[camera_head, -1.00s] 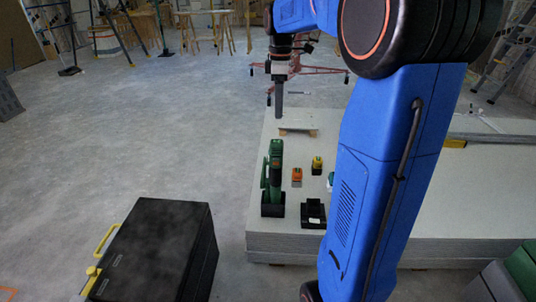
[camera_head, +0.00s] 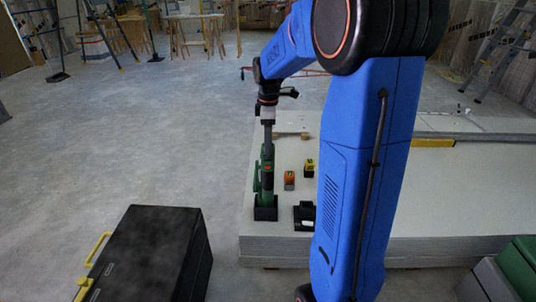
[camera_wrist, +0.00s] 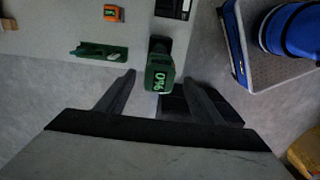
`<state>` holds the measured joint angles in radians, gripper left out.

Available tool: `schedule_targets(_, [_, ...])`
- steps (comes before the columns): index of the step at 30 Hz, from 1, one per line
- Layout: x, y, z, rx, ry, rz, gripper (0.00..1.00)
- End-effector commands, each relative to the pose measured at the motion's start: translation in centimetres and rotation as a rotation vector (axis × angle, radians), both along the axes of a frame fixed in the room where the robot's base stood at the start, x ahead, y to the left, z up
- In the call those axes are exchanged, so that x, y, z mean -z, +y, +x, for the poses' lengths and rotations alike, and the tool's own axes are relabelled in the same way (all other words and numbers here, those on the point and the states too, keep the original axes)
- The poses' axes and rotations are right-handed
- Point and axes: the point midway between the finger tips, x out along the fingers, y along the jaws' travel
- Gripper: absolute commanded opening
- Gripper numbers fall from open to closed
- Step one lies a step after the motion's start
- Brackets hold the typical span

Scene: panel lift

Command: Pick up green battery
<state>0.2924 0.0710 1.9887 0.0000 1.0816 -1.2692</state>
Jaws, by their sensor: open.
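A green battery (camera_wrist: 158,75) marked 0% shows in the wrist view, between and just beyond my fingertips. In the head view, a green tool (camera_head: 267,172) stands upright in a black base (camera_head: 265,213) on the panel stack. My gripper (camera_head: 267,134) is directly above it, pointing down. In the wrist view my gripper (camera_wrist: 160,84) is open, with a finger on each side of the battery. I cannot tell whether either finger touches it. The battery's lower part is hidden.
An orange battery (camera_head: 289,181), a yellow battery (camera_head: 309,168) and a black charger (camera_head: 304,216) sit right of the tool on the panel stack (camera_head: 340,246). A green part (camera_wrist: 98,52) shows left of the battery. A black toolbox (camera_head: 150,250) stands on the floor.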

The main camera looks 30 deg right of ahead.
Motion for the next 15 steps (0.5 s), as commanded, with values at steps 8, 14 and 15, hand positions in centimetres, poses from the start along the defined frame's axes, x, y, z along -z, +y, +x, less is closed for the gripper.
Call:
schedule_targets(8, [3.1,0.1,0.1,0.000,0.002,0.000,0.61])
schedule_targets(14, [3.3,0.1,0.2,0.000,0.001,0.001,0.61])
schedule_targets(15, [3.3,0.1,0.2,0.000,0.001,0.001,0.61])
